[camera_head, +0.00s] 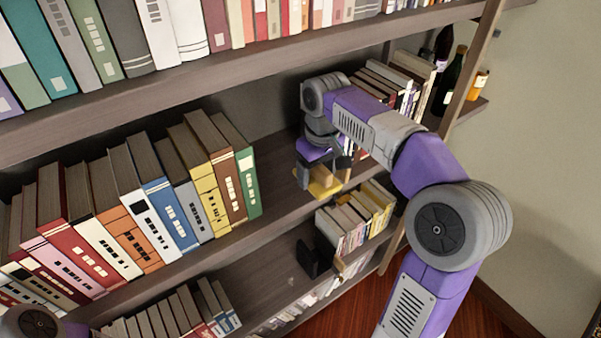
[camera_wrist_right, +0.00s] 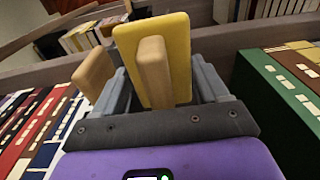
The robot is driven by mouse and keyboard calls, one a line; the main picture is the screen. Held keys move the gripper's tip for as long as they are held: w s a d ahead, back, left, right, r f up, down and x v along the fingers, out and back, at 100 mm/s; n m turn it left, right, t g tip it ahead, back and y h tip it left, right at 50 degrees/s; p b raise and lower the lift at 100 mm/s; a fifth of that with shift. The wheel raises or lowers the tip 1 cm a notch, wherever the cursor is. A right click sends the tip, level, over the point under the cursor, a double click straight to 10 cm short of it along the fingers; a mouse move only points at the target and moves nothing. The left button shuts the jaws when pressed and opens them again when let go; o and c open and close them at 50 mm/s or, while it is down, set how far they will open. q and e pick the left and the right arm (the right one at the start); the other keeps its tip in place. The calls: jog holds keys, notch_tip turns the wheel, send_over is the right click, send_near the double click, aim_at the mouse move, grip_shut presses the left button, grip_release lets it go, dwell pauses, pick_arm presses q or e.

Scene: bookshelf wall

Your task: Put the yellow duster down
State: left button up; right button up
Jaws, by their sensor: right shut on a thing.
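The yellow duster (camera_head: 326,189) is a flat yellow pad with a tan wooden handle. In the head view it is at the middle shelf, right of the green book. My right gripper (camera_head: 322,172) is directly above it, shut on it. In the right wrist view the duster (camera_wrist_right: 179,45) is between the grey fingers of my right gripper (camera_wrist_right: 160,85), its handle toward the camera. I cannot tell whether the pad touches the shelf. My left gripper is out of view; only a bit of my left arm shows at the lower left corner.
A row of books (camera_head: 150,205) fills the middle shelf (camera_head: 270,205) to the left, ending at a green book (camera_head: 246,178). More books (camera_head: 355,218) and a black bookend (camera_head: 312,260) stand on the shelf below. Bottles (camera_head: 450,82) stand at the upper right.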

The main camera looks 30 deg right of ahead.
jog(key=w+f, duration=0.1)
jog(key=w, duration=0.3)
jog(key=w+f, duration=0.1)
jog(key=w, duration=0.1)
jog(key=shift+w+a+f, duration=0.25)
jog(key=shift+w+f, duration=0.05)
jog(key=shift+f, duration=0.05)
jog(key=shift+w+f+b, duration=0.15)
jog(key=shift+f+b, duration=0.5)
jog(key=shift+f, duration=1.5)
jog(key=shift+f, duration=0.1)
jog(key=shift+f, duration=0.1)
jog(key=o, duration=1.4)
